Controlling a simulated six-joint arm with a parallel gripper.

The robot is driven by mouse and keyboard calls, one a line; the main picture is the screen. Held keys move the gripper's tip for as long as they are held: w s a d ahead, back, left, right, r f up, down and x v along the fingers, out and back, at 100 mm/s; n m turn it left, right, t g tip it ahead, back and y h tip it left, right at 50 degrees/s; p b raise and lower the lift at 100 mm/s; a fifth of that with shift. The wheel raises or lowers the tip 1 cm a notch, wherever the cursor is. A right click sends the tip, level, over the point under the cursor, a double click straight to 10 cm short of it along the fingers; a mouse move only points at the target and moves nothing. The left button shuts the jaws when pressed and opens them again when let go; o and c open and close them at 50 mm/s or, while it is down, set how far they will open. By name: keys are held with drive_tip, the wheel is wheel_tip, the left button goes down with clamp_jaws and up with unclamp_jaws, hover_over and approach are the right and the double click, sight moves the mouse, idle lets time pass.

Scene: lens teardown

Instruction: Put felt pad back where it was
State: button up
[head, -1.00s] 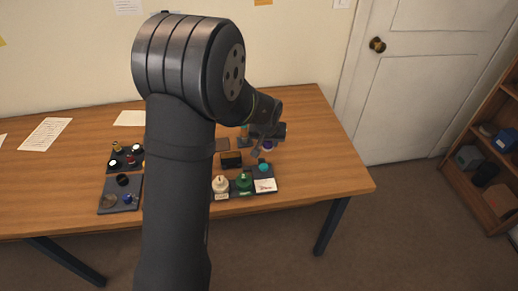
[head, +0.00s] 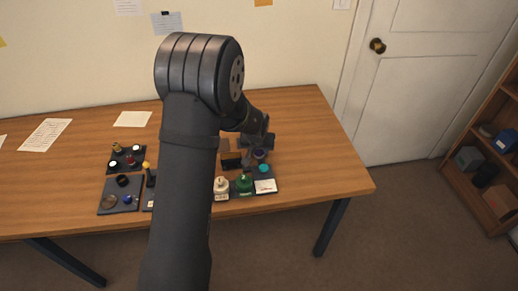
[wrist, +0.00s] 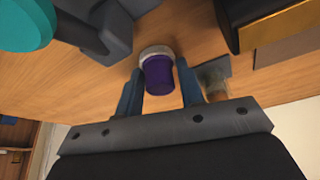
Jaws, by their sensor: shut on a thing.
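My gripper (head: 258,143) is low over the right part of the table. In the wrist view its two blue-grey fingers (wrist: 158,92) are shut on a purple round piece (wrist: 158,75) with a pale grey rim. The purple piece also shows in the head view (head: 259,154), just below the gripper. I cannot tell whether this piece is the felt pad, and no other thing is clearly a felt pad. The wrist view does not show clearly whether the piece touches the table.
A teal round part (head: 263,168) stands on a dark tray with a white card (head: 265,186). A green part (head: 244,183) and a cream part (head: 221,184) are left of it. A black open box (head: 231,160) is near the gripper. Trays of small parts (head: 126,159) lie further left.

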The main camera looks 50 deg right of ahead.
drive_tip(key=o, duration=1)
drive_tip(key=shift+c, duration=0.2)
drive_tip(key=shift+r, duration=0.45)
drive_tip(key=v, duration=1.1)
drive_tip(key=shift+a, duration=0.2)
drive_tip(key=x, duration=1.2)
drive_tip(key=shift+s+f, duration=0.1)
drive_tip(key=shift+r, duration=0.2)
